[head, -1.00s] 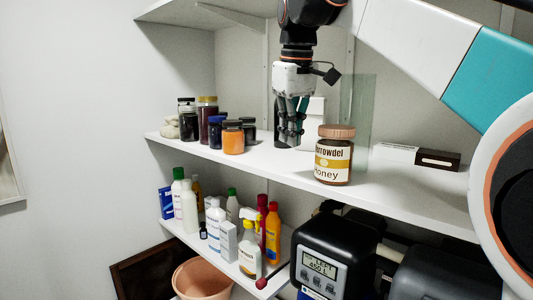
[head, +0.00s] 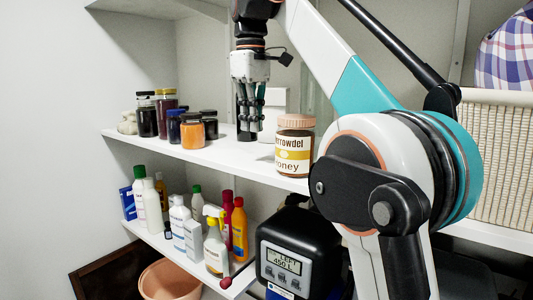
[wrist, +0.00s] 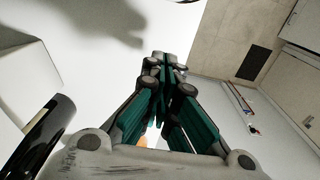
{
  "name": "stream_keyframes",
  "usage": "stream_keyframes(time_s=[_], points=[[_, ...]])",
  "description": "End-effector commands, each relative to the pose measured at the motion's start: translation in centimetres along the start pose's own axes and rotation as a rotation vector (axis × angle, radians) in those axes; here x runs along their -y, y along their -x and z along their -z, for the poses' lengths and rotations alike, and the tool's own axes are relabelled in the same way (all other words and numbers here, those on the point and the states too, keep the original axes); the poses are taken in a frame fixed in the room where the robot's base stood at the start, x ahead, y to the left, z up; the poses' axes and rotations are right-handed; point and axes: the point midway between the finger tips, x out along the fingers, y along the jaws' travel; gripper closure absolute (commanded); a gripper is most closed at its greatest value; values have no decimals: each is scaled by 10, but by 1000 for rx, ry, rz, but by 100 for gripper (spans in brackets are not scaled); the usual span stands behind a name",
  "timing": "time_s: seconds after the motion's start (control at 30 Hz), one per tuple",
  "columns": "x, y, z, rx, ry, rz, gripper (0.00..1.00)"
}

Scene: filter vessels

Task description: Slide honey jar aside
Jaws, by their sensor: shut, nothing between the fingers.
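The honey jar (head: 293,150), with a pinkish lid and a white and gold label, stands upright on the upper shelf (head: 225,160) in the head view. My gripper (head: 249,132) points down over the same shelf, just left of the jar and a little farther back. A gap shows between them in the picture. The fingers are shut and empty. In the wrist view the closed fingers (wrist: 165,65) point away over a pale surface, and I cannot make out the honey jar there.
Several jars, including an orange one (head: 192,131), stand left of my gripper. A white container (head: 275,105) is behind it. A dark cylinder (wrist: 38,135) shows in the wrist view. A wicker basket (head: 490,150) stands at the right. Bottles (head: 240,228) fill the lower shelf.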

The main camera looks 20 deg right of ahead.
Motion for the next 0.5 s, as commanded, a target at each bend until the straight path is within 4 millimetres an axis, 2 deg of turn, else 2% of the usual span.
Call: stream_keyframes(time_s=[0.4, 0.47, 0.5], points=[[0, -58, -1, 0, -1, 0, 100], [0, -66, -2, 0, -2, -1, 100], [0, -62, -10, 0, -3, -1, 100]])
